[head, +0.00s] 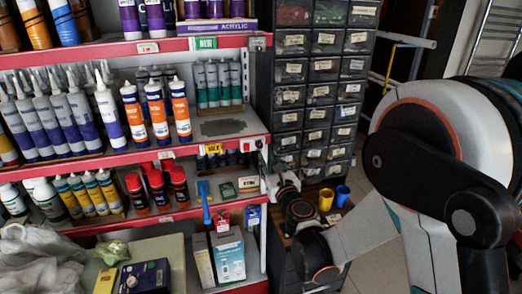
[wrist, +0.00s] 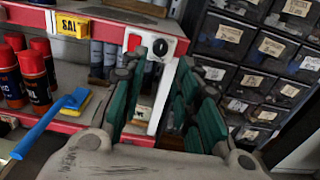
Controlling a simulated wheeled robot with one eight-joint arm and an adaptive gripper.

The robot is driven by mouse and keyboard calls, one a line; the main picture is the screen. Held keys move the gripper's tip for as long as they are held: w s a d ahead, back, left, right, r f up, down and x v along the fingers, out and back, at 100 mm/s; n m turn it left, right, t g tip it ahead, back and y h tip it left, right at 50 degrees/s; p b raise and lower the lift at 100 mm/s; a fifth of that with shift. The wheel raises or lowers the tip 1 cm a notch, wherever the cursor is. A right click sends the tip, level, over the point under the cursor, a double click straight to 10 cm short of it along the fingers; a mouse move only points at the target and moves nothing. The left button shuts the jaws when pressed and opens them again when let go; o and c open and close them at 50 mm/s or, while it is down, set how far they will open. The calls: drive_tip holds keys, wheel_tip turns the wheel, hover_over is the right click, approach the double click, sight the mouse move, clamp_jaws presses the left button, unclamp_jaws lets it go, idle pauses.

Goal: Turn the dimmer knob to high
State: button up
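The dimmer knob (wrist: 160,47) is a small round black knob on a white plate fixed to the front end of the red shelf edge. A red patch shows on the plate to its left. In the head view the plate with the knob (head: 259,144) is small, and the knob's setting cannot be read. My gripper (wrist: 160,66) is open, with green-padded fingers spread left and right below the knob in the wrist view. Nothing is between the fingers, and no contact with the knob shows. In the head view my gripper (head: 268,172) is just below the plate.
Shelves of sealant tubes (head: 108,110) and red spray cans (head: 158,187) stand to the left. A blue-handled brush (wrist: 55,115) lies on the lower shelf. A drawer cabinet (head: 318,90) stands right of the knob. Yellow and blue cups (head: 326,200) sit low behind my arm.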

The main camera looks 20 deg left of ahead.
sight(260, 146)
drive_tip(key=b+x, duration=0.1)
drive_tip(key=x, duration=0.8)
drive_tip(key=shift+w, duration=0.1)
clamp_jaws()
